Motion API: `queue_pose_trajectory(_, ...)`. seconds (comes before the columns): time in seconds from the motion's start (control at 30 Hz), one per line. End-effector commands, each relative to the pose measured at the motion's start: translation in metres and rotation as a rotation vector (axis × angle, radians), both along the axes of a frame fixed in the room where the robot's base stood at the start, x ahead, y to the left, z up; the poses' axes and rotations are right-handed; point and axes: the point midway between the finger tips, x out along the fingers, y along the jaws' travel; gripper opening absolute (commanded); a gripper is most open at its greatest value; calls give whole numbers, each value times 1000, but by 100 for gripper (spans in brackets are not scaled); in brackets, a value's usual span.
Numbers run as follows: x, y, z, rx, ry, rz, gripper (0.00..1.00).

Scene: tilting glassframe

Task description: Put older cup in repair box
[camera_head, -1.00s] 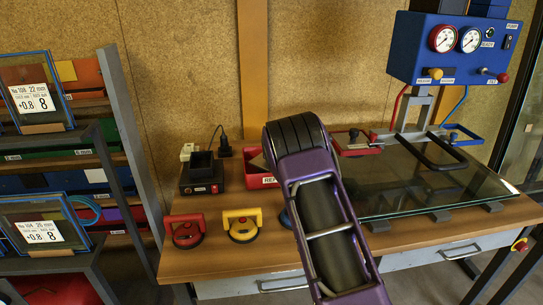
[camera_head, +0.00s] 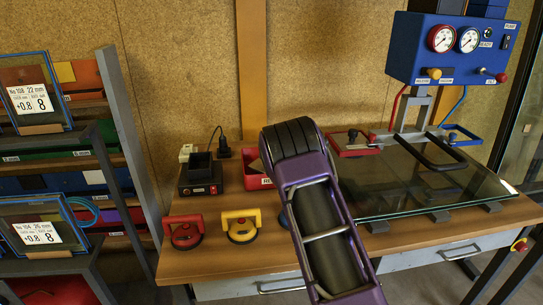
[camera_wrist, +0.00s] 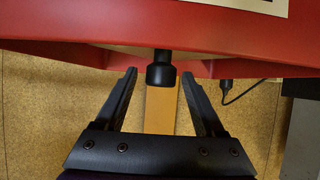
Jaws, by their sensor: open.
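A red suction cup (camera_head: 186,233) and a yellow suction cup (camera_head: 240,226) stand side by side on the bench front. A blue cup (camera_head: 283,218) shows only as a sliver beside my arm. I cannot tell from here which cup is older. The red repair box (camera_head: 259,181), its label partly covered, stands behind them, half hidden by my arm. In the wrist view my gripper (camera_wrist: 163,75) is open, with a black knob-like part (camera_wrist: 161,72) between its fingertips. A large red surface (camera_wrist: 120,25), apparently the box up close, fills the top. What the knob belongs to is unclear.
A black device (camera_head: 200,181) with a cord stands left of the box. A glass pane (camera_head: 420,190) with a black-handled frame covers the bench's right side, below a blue gauge panel (camera_head: 450,50). A rack with framed panes (camera_head: 40,235) stands at left.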

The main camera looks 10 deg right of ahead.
Motion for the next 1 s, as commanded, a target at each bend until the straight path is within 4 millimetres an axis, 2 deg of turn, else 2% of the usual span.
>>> queue_pose_trajectory(0.17, -11, 1, 9, 0, 1, 1, 71)
queue_pose_trajectory(0.7, -91, 1, 54, 1, -1, 0, 71)
queue_pose_trajectory(1.0, -106, 1, 60, -1, 0, 0, 71)
